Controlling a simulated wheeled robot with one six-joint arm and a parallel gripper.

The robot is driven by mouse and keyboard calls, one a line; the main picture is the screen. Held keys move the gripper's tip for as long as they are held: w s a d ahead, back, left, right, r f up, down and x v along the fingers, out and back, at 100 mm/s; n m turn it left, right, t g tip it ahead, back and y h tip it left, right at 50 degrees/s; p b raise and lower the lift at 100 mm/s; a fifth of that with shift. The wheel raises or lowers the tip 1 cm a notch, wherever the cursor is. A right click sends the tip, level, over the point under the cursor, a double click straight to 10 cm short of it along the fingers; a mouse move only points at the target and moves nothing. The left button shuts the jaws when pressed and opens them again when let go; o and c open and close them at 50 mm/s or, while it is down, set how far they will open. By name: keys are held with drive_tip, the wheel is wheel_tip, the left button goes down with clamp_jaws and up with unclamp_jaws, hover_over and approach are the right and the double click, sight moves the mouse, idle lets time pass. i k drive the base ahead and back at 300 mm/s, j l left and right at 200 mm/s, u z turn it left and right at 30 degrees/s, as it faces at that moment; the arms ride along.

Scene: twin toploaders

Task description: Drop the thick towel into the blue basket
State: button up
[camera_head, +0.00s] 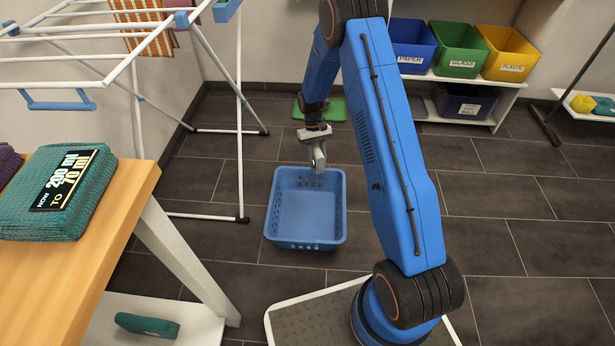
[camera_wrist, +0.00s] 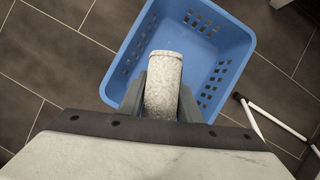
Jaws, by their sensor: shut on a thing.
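The blue basket (camera_head: 306,240) stands on the dark tiled floor and looks empty where its inside shows. In the wrist view the basket (camera_wrist: 238,40) lies below my gripper. My gripper (camera_head: 317,150) points down above the basket's far side in the head view. In the wrist view my gripper (camera_wrist: 162,95) is shut on a pale grey, speckled, rounded thing (camera_wrist: 163,80), which looks like rolled cloth. I cannot tell for sure whether this is the thick towel. A folded teal towel (camera_head: 90,205) lies on the wooden table at left, partly behind a black label.
A white drying rack (camera_head: 200,60) with a striped cloth stands at back left, its feet near the basket. A teal roll (camera_head: 146,325) lies on the table's lower shelf. Blue, green and yellow bins (camera_head: 510,55) stand on a back shelf.

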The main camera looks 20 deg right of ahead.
sight(311, 217)
drive_tip(key=i+l+u, duration=0.1)
drive_tip(key=l+u, duration=0.25)
drive_tip(key=l, duration=0.45)
drive_tip(key=l+u, duration=0.4)
drive_tip(key=l, duration=0.45)
drive_tip(key=k+l+u, duration=0.15)
drive_tip(key=l+u, duration=0.2)
drive_tip(key=l, duration=0.45)
